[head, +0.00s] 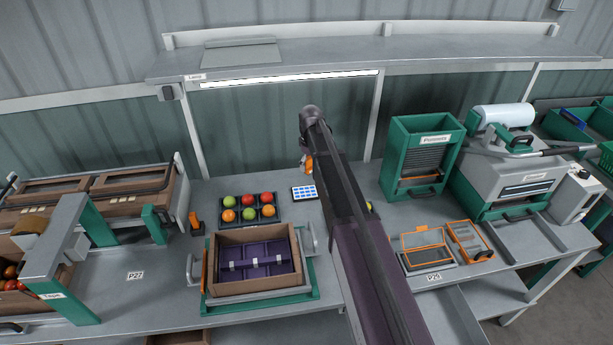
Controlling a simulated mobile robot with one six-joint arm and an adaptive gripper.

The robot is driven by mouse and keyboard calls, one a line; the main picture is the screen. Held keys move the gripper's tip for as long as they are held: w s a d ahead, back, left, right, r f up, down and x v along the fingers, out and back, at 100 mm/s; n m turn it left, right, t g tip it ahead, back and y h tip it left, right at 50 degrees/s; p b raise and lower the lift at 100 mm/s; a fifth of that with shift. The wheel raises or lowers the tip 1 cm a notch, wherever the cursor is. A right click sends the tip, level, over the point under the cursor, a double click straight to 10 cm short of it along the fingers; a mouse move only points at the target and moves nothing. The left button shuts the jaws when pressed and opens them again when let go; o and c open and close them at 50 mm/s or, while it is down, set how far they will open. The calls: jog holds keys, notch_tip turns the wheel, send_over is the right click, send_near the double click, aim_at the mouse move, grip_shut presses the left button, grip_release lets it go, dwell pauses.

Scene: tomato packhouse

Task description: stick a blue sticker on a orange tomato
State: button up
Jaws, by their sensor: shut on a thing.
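A dark tray (239,225) on the bench holds green, red and orange tomatoes. A white sheet with blue stickers (304,192) lies right of the tray. My gripper (307,168) hangs above and behind the sheet, mostly hidden by my arm. It is shut on a small orange thing (309,162), whose kind I cannot tell. I see no sticker on any tomato.
A brown crate with purple dividers (222,285) stands in front of the tray. A small orange and dark tool (195,222) is left of it. Orange-framed trays (424,239) and green machines (400,130) stand right. A lamp shelf (330,57) overhangs the back.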

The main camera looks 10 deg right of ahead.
jog(key=n+b, duration=0.2)
jog(key=b, duration=1.3)
send_over(305, 192)
notch_tip(305, 192, down, 15)
jog(key=shift+f, duration=0.15)
jog(key=shift+f, duration=0.1)
notch_tip(305, 192, down, 6)
jog(key=b, duration=0.6)
jog(key=shift+s+f+b, duration=0.1)
jog(key=shift+f+b, duration=0.3)
jog(key=shift+b, duration=0.2)
dwell(1.8)
jog(key=shift+r, duration=0.2)
jog(key=shift+r+p, duration=3.3)
jog(key=shift+p, duration=0.25)
